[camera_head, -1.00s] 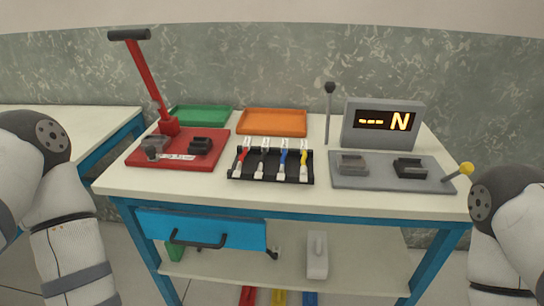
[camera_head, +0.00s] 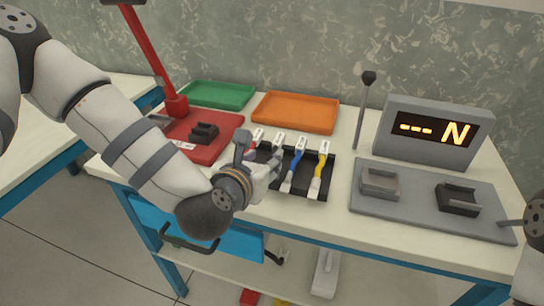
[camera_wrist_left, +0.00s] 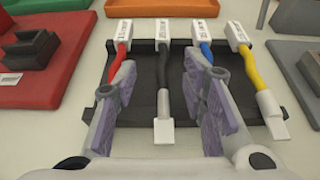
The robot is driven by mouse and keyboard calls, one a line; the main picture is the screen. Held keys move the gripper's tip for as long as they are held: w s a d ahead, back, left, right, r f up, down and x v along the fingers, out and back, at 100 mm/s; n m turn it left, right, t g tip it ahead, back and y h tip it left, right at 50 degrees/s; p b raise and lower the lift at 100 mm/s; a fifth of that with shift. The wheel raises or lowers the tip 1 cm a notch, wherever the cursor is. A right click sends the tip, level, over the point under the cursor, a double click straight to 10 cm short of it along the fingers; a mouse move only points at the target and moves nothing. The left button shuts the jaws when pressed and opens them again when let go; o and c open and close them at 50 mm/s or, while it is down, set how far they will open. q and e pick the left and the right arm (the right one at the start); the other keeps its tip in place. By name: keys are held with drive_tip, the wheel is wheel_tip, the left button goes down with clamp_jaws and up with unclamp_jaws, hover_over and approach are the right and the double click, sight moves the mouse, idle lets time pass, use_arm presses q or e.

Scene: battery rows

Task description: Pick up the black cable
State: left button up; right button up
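The black cable (camera_wrist_left: 162,78) lies in a black rack (camera_wrist_left: 145,85), between the red cable (camera_wrist_left: 117,60) and the blue cable (camera_wrist_left: 206,52). It has a white labelled plug at its far end and a white connector at its near end. In the left wrist view my left gripper (camera_wrist_left: 162,90) is open, its two fingers on either side of the black cable with gaps. In the head view the left gripper (camera_head: 266,172) is over the rack and hides most of the black cable; its white plug (camera_head: 278,140) shows. My right gripper is out of view.
A yellow cable (camera_head: 320,175) lies at the rack's right. A red press (camera_head: 190,135) stands left, green (camera_head: 215,93) and orange (camera_head: 295,110) trays behind. A grey fixture plate (camera_head: 420,200) and a display unit (camera_head: 435,130) reading "--- N" are at right.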

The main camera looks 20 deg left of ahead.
sight(270, 155)
use_arm(q)
drive_tip(key=x, duration=0.3)
drive_tip(key=shift+w+d+f, duration=0.15)
drive_tip(key=shift+w+f, duration=0.1)
drive_tip(key=shift+w, duration=0.05)
clamp_jaws()
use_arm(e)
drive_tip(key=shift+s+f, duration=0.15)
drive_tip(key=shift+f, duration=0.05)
